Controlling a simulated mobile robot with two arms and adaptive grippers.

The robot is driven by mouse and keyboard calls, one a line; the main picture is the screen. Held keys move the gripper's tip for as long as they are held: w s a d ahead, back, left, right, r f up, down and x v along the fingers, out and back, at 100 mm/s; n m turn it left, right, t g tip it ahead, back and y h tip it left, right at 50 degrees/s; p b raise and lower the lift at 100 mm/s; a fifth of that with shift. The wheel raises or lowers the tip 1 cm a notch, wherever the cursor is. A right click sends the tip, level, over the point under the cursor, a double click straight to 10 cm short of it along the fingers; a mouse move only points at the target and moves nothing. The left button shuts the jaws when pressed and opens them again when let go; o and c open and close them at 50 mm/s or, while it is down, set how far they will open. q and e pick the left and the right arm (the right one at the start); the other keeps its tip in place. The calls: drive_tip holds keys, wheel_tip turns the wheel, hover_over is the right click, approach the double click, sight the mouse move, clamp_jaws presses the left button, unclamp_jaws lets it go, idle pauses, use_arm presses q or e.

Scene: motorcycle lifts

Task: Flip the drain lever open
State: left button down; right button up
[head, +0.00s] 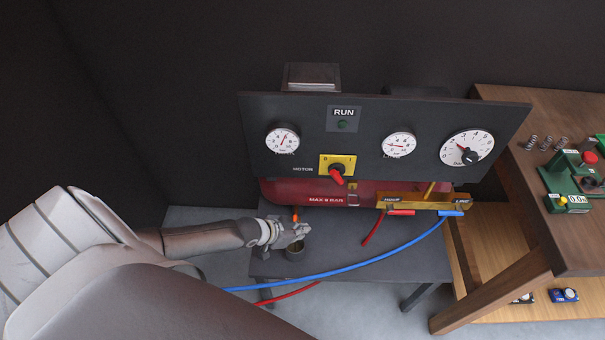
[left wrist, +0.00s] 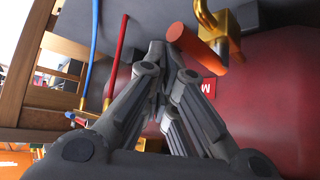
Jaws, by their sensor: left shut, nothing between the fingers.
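The drain lever has an orange handle (left wrist: 197,45) on a brass valve (left wrist: 222,18) against the red tank, in the left wrist view. In the head view only a small orange bit of the lever (head: 295,216) shows just above my left gripper (head: 304,231). In the left wrist view my left gripper (left wrist: 168,55) is shut and empty. Its fingertips are right by the near end of the orange handle; I cannot tell whether they touch. The red tank (head: 284,192) sits under the black panel. My right gripper is not in view.
A black gauge panel (head: 375,130) with a red motor switch (head: 337,173) overhangs the tank. A dark cup (head: 295,252) stands on the grey stand below my gripper. Blue (head: 350,266) and red hoses cross the front. A wooden bench (head: 560,210) stands at the right.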

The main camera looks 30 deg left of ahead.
use_arm(q)
drive_tip(key=shift+s+a+f, duration=0.2)
drive_tip(key=shift+s+a, duration=0.05)
drive_tip(key=shift+s, duration=0.15)
drive_tip(key=v, duration=1.1)
drive_tip(key=shift+r, duration=0.6)
drive_tip(key=shift+w+d, duration=0.1)
drive_tip(key=shift+d, duration=0.05)
